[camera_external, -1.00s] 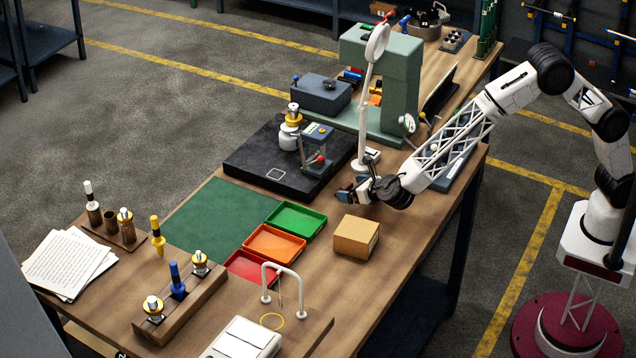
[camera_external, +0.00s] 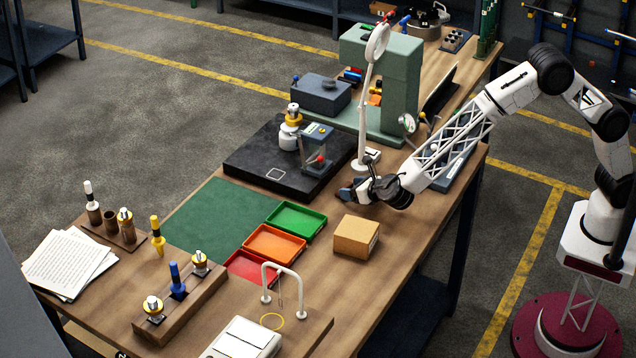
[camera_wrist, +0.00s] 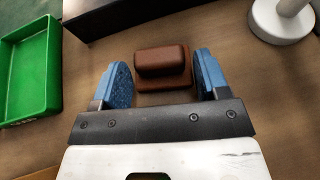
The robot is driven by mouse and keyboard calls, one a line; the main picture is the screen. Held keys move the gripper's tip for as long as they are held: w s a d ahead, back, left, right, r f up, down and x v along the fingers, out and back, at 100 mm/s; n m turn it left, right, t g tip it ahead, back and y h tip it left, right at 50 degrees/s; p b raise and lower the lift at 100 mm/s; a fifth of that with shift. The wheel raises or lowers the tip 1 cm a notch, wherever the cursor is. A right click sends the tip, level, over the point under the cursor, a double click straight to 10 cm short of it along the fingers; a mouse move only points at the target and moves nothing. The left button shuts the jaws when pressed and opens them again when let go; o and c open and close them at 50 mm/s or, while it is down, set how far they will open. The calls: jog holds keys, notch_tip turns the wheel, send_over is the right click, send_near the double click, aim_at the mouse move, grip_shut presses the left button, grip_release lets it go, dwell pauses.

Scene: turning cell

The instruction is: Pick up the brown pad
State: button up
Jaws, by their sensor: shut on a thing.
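The brown pad (camera_wrist: 163,62) is a small reddish-brown block with a rounded upper part on a wider flat base. In the wrist view it lies between the two blue fingers of my gripper (camera_wrist: 162,78), which is shut on it from both sides. The pad looks to be at the wooden tabletop; I cannot tell any gap under it. In the external view my gripper (camera_external: 353,191) is low over the table, in front of the black plate, and the pad is hidden or too small to make out.
A white lamp base (camera_wrist: 281,18) stands close at the right in the wrist view. A green tray (camera_wrist: 28,75) is at the left, and the black plate (camera_external: 240,165) lies behind. A cardboard box (camera_external: 355,238) stands nearer on the bench (camera_external: 405,225).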

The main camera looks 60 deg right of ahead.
jog(key=shift+r, duration=0.15)
jog(key=shift+r, duration=1.35)
jog(key=shift+s+r, duration=0.1)
jog(key=shift+r, duration=0.25)
jog(key=s+d, duration=0.3)
jog(key=s, duration=0.1)
jog(key=s+d+r, duration=0.1)
jog(key=s+d, duration=0.2)
jog(key=s, duration=0.1)
jog(key=s+d, duration=0.3)
jog(key=s, duration=0.2)
jog(key=shift+r, duration=0.15)
jog(key=shift+s+a, duration=0.1)
jog(key=shift+a, duration=0.05)
